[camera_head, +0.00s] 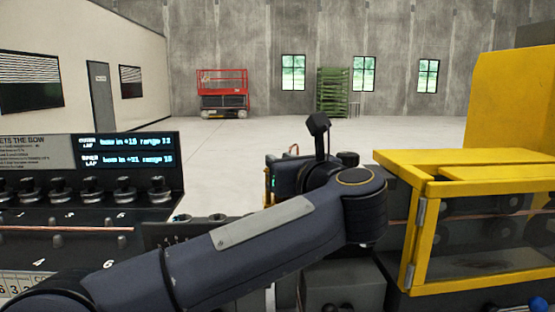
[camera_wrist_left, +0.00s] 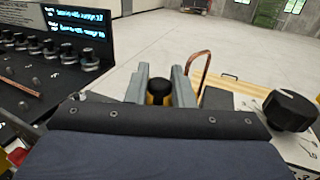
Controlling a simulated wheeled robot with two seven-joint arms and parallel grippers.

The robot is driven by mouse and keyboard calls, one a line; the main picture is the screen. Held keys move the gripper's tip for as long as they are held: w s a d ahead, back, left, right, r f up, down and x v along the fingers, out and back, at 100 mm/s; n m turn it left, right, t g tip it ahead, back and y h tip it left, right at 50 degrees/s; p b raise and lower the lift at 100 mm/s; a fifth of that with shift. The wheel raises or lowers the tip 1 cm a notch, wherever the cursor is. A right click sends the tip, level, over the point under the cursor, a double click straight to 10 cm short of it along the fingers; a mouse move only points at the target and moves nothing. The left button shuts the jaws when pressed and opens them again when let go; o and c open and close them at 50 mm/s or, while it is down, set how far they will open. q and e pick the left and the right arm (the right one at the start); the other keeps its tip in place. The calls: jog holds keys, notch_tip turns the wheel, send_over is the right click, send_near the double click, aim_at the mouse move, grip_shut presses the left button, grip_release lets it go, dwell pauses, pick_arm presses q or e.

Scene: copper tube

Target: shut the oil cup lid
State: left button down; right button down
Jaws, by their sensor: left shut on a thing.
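Whether the lid is seated on the cup cannot be seen. In the head view my left arm reaches across the middle and hides most of the work spot. My right gripper is in neither view.
A bent copper tube (camera_wrist_left: 200,70) rises just right of the fingers. A large black dial (camera_wrist_left: 290,110) is farther right. A panel with several knobs (camera_head: 85,188) stands at left, and a yellow-framed guard (camera_head: 425,235) at right. Open floor (camera_head: 225,145) lies behind.

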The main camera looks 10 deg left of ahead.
pick_arm(q)
jog(key=shift+w+d+n+g+y+p, duration=0.15)
jog(key=shift+w+n+g+y+p, duration=0.2)
jog(key=shift+n+g+y, duration=0.55)
jog(key=shift+w+d+n+g+y+p, duration=0.1)
jog(key=shift+w+n+g+y+p, duration=0.15)
jog(key=shift+n+g+y, duration=0.65)
jog(key=shift+g+y, duration=0.3)
jog(key=c, duration=1.3)
grip_release()
jog(key=shift+c, duration=0.2)
